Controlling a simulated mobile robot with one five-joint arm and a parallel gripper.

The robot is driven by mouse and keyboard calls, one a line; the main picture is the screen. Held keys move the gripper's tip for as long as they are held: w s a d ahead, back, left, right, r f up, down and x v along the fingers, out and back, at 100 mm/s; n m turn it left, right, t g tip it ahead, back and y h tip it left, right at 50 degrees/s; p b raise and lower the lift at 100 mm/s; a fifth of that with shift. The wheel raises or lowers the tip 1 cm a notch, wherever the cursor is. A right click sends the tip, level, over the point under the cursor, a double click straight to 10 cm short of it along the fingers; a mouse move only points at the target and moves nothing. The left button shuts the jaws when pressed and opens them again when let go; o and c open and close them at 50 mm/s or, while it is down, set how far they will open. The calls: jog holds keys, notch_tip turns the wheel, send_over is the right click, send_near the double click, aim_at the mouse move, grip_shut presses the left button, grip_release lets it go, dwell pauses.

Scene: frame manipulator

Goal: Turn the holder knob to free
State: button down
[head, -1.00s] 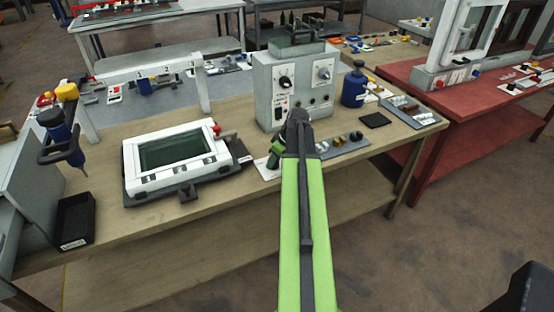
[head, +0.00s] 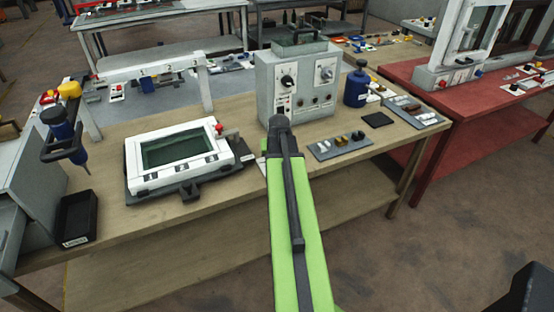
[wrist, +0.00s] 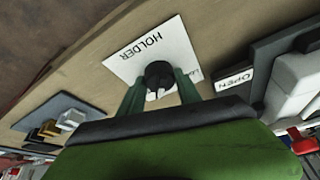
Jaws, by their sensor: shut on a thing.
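A second word at the plate's edge is partly hidden by a finger. My gripper (wrist: 158,84) has its two green fingers on either side of the knob, shut on it. In the head view my green arm hides the knob and most of the gripper. Only a sliver of the white plate (head: 262,166) shows beside the arm.
A white framed fixture (head: 180,155) with a red knob stands left of my arm; its OPEN label (wrist: 233,80) is close to my gripper. A grey control box (head: 298,85) stands behind. A tray of small parts (head: 341,146) lies to the right.

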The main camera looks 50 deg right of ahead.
jog(key=shift+w+d+m+h, duration=0.15)
jog(key=shift+m+h, duration=0.15)
jog(key=shift+m, duration=0.4)
jog(key=c, duration=0.8)
grip_release()
jog(key=shift+c, duration=0.2)
